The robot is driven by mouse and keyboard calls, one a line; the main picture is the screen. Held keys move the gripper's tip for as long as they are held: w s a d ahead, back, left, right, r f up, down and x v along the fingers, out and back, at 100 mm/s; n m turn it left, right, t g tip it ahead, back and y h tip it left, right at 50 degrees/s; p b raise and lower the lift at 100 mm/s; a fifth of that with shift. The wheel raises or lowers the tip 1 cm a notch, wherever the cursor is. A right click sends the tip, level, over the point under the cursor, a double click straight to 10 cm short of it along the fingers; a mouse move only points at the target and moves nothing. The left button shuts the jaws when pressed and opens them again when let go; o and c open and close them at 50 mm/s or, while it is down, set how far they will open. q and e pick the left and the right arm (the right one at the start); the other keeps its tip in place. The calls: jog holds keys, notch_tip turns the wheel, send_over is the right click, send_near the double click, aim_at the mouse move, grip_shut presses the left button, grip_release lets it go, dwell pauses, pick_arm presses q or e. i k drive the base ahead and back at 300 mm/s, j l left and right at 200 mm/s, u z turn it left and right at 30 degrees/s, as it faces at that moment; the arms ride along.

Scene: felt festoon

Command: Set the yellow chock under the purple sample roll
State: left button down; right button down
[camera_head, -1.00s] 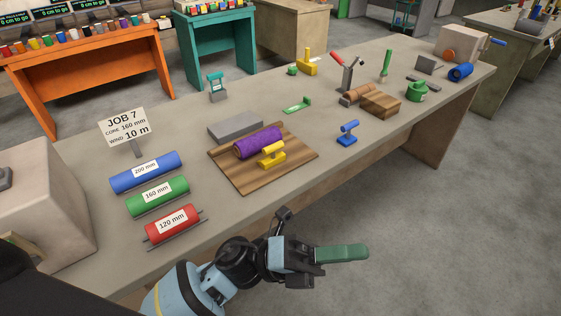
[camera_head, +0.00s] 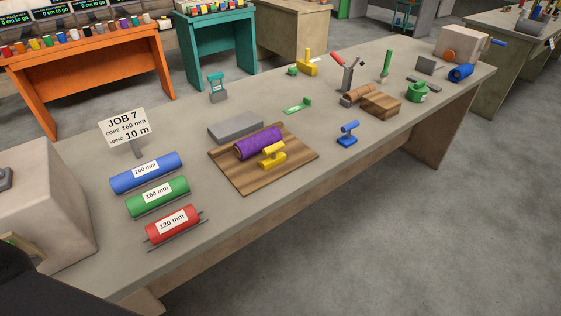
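The purple sample roll (camera_head: 257,142) lies on a brown wooden board (camera_head: 234,178) on the grey bench. The yellow chock (camera_head: 271,156) stands on the same board, close against the front right side of the roll. From this angle I cannot tell whether any part of it reaches under the roll. Neither of my grippers shows in the head view.
A grey slab (camera_head: 236,127) lies behind the board. Blue (camera_head: 146,172), green (camera_head: 158,195) and red (camera_head: 172,224) labelled cores lie to the left, near a JOB 7 sign (camera_head: 125,129). A blue handled tool (camera_head: 348,133) stands to the right. The bench's front strip is clear.

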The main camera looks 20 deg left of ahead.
aim_at(268, 162)
jog(key=i+l+u, duration=0.1)
jog(key=u, duration=0.25)
jog(key=l+u, duration=0.2)
jog(key=u, duration=0.2)
jog(key=i+l+u, duration=0.2)
jog(key=l, duration=0.25)
jog(key=l+u, duration=0.2)
jog(key=l, duration=0.25)
jog(key=i+l, duration=0.1)
jog(key=l, duration=0.8)
jog(key=l+u, duration=0.15)
jog(key=l, duration=0.8)
jog(key=i, duration=0.05)
